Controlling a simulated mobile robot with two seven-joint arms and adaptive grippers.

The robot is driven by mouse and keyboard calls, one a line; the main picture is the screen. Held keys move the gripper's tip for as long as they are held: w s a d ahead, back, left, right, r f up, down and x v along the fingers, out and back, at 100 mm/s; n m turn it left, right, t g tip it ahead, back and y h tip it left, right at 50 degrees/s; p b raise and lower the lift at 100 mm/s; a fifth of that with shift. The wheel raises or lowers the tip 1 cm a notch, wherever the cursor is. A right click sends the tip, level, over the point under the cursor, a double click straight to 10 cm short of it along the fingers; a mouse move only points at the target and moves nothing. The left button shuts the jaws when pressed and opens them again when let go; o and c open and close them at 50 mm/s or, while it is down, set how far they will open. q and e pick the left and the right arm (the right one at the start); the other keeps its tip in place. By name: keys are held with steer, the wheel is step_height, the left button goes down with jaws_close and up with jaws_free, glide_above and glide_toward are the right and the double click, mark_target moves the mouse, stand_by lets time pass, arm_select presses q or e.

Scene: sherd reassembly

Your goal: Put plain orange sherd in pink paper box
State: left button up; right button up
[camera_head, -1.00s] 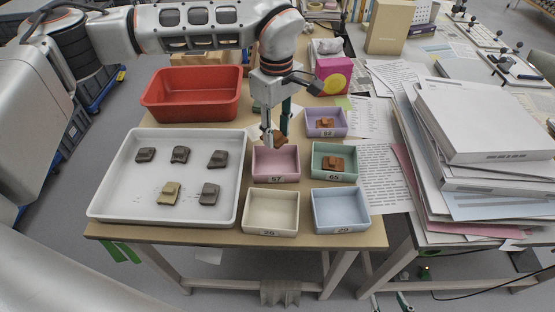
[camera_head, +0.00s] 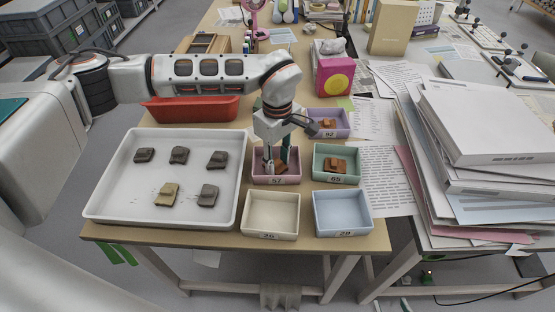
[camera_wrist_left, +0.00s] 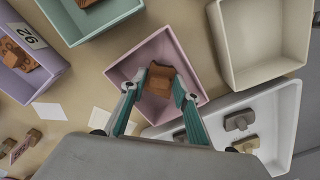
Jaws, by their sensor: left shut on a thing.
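My left gripper (camera_head: 276,165) reaches down into the pink paper box (camera_head: 290,179), which has the label 57. In the left wrist view the gripper (camera_wrist_left: 157,88) is shut on the plain orange sherd (camera_wrist_left: 160,79), with one finger on each side of it. The sherd is inside the walls of the pink box (camera_wrist_left: 184,47); whether it touches the floor I cannot tell. In the head view the sherd (camera_head: 281,167) is partly hidden by the fingers. My right gripper is not in view.
A green box (camera_head: 348,178) and a purple box (camera_head: 343,133) hold orange-brown sherds. A cream box (camera_head: 271,230) and a blue box (camera_head: 342,229) are empty. A white tray (camera_head: 120,205) holds several dark sherds and a tan one. A red bin (camera_head: 195,109) stands behind.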

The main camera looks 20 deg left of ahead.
mark_target(277, 163)
arm_select(q)
steer(key=shift+f, duration=0.15)
steer(key=o, duration=1.1)
step_height(277, 163, up, 12)
steer(key=p, duration=0.1)
steer(key=shift+r+p, duration=0.2)
steer(key=shift+p, duration=0.1)
